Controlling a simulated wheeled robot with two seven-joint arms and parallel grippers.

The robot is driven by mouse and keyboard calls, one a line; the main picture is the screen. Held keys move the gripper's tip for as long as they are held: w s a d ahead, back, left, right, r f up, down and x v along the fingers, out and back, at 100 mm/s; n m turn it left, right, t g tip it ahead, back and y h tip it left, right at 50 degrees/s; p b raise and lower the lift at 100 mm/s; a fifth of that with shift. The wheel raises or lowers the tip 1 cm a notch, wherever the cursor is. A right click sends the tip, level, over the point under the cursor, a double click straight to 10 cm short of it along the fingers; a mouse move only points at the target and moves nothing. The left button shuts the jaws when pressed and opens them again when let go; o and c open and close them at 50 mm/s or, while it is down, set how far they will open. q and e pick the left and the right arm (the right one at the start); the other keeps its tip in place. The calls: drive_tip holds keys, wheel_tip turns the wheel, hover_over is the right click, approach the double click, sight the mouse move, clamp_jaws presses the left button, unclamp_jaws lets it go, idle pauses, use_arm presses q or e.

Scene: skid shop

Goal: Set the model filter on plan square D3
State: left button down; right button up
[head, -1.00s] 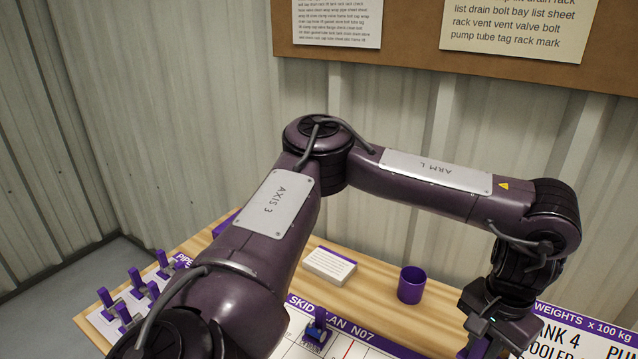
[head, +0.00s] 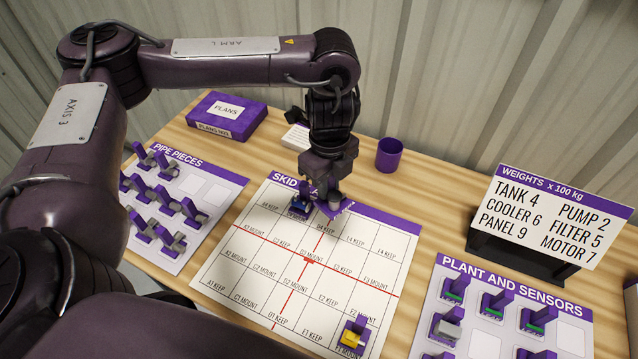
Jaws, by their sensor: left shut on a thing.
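My left gripper (head: 332,196) is shut on a small model with a purple base (head: 346,207). Its fingers hide most of the model, so I cannot tell its full shape or whether it is the filter. It is over the back row of the skid plan (head: 225,268), around D4. I cannot tell whether the base touches the plan. Square D3 (head: 317,245) looks empty, just in front of the gripper, behind the red cross line. A purple model with a blue part (head: 300,206) stands close to the left of the gripper. My right gripper is out of view.
A yellow and purple model (head: 352,338) stands at the plan's front right. Pipe pieces (head: 218,186) lie left; the plant and sensors sheet (head: 480,342) lies right. The plan's middle is clear.

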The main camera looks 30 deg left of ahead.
sight(319, 199)
use_arm(q)
drive_tip(key=m, duration=0.5)
drive_tip(key=a+f+m+p, duration=0.1)
drive_tip(key=m, duration=0.1)
drive_tip(key=shift+s+m, duration=0.25)
drive_tip(key=shift+m, duration=0.05)
drive_tip(key=m, duration=0.3)
drive_tip(key=shift+s+a+f+m, duration=0.1)
drive_tip(key=shift+a+f+m, duration=0.1)
drive_tip(key=shift+m, duration=0.2)
drive_tip(key=m, duration=0.2)
drive_tip(key=shift+a+f+m, duration=0.1)
drive_tip(key=shift+f+m, duration=0.15)
drive_tip(key=shift+m, duration=0.05)
drive_tip(key=shift+s+f+b, duration=0.1)
drive_tip(key=shift+f+b, duration=0.2)
drive_tip(key=shift+f, duration=0.1)
wheel_tip(319, 199, down, 3)
drive_tip(key=b, duration=0.2)
drive_tip(key=shift+r+b, duration=0.2)
drive_tip(key=shift+b, duration=0.15)
wheel_tip(319, 199, down, 2)
drive_tip(key=shift+f+b, duration=0.1)
drive_tip(key=shift+b, duration=0.55)
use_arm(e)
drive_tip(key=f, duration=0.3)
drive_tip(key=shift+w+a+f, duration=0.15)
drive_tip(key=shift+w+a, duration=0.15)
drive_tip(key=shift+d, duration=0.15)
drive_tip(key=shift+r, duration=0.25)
